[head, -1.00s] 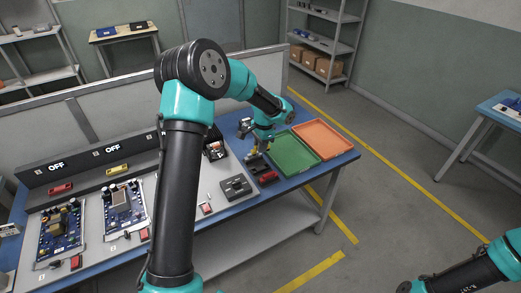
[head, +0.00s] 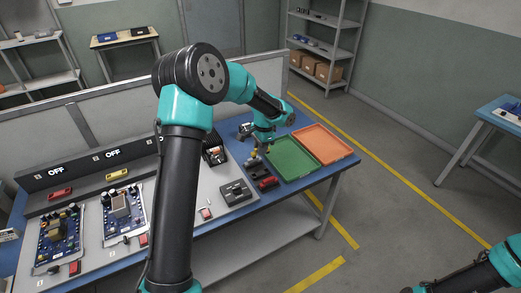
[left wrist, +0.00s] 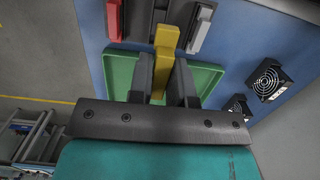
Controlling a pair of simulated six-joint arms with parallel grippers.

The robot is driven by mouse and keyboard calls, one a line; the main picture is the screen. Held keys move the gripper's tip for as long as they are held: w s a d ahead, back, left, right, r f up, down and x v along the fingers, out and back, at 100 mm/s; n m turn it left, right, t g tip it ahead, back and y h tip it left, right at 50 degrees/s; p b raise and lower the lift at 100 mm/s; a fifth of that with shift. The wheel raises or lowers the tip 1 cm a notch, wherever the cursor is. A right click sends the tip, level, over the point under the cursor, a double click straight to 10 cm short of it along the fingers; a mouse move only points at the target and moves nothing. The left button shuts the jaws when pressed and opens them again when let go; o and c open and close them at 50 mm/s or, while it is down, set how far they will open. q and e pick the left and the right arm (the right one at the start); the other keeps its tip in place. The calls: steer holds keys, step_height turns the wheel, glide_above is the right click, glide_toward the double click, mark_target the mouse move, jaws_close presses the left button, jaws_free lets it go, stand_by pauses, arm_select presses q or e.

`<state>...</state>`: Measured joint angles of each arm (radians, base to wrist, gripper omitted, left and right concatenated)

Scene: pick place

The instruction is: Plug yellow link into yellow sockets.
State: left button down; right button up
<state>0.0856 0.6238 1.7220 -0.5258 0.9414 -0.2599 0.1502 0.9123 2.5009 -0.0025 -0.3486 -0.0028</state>
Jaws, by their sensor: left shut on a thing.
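The yellow link (left wrist: 163,60) is a yellow bar between the dark fingers of my left gripper (left wrist: 164,85) in the left wrist view. My left gripper is shut on it. In the head view my left gripper (head: 257,152) is small, beside the green tray and above the dark rack (head: 256,168); the link is barely visible there. A yellow piece (head: 117,174) on the black panel below the second OFF sign looks like the yellow sockets; its holes are too small to see. My right gripper is out of view; only part of that arm shows at lower right.
A red link (left wrist: 114,18) and a pale grey one (left wrist: 201,28) lie in the rack beside the yellow link. A green tray (head: 290,157) and an orange tray (head: 322,143) lie at the table's right. Circuit boards (head: 122,212) stand at left. My left arm hides the middle.

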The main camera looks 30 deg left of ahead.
arm_select(q)
steer(key=shift+r, duration=1.05)
